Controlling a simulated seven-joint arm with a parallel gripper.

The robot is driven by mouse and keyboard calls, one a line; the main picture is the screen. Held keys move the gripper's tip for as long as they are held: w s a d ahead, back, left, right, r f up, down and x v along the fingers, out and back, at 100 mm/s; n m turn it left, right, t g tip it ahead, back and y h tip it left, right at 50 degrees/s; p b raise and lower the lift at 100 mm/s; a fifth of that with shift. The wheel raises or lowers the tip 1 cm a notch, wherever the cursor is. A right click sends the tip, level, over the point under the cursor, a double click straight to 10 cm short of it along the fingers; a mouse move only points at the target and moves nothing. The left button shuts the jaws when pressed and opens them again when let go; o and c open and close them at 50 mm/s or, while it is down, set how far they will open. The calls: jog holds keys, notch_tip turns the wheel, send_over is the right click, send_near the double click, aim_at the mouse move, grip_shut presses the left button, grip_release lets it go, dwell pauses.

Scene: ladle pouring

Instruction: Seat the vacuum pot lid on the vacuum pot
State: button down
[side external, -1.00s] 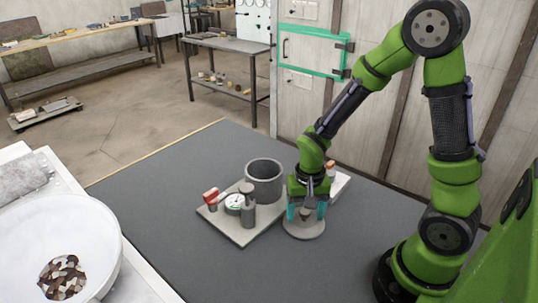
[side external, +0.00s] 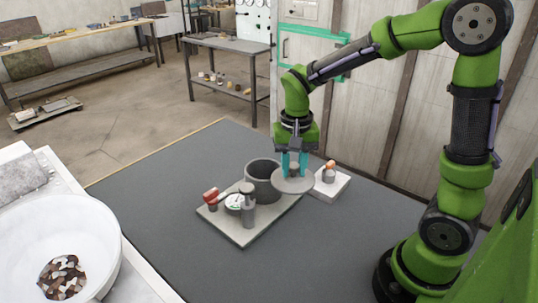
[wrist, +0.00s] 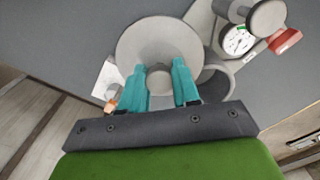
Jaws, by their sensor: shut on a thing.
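The vacuum pot lid (side external: 291,186) is a flat grey disc with a central knob. My gripper (side external: 294,165) has its teal fingers shut on the lid's knob and holds the lid above the table, beside the pot. In the wrist view the lid (wrist: 158,42) fills the upper middle and the fingers (wrist: 160,82) flank its knob. The vacuum pot (side external: 262,171) is a dark grey open cylinder on a light base plate, just left of the lid. The lid partly overlaps the pot in both views. In the wrist view the pot's rim (wrist: 227,80) shows at lower right of the lid.
The base plate (side external: 240,237) also carries a pressure gauge (side external: 233,202), a grey cylinder (side external: 248,207) and a red-handled valve (side external: 210,196). A white block with an orange-topped part (side external: 329,185) stands right of the lid. A white bowl (side external: 60,235) is at left. The front of the table is clear.

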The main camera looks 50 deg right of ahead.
jog(key=w+d+r, duration=0.1)
jog(key=w+r, duration=0.3)
jog(key=w, duration=0.6)
jog(key=shift+w+d+f, duration=0.1)
jog(key=shift+w+f, duration=0.05)
jog(key=shift+f, duration=2.55)
jog(key=shift+f, duration=0.4)
jog(key=shift+c, duration=1.3)
grip_release()
notch_tip(320, 180, up, 7)
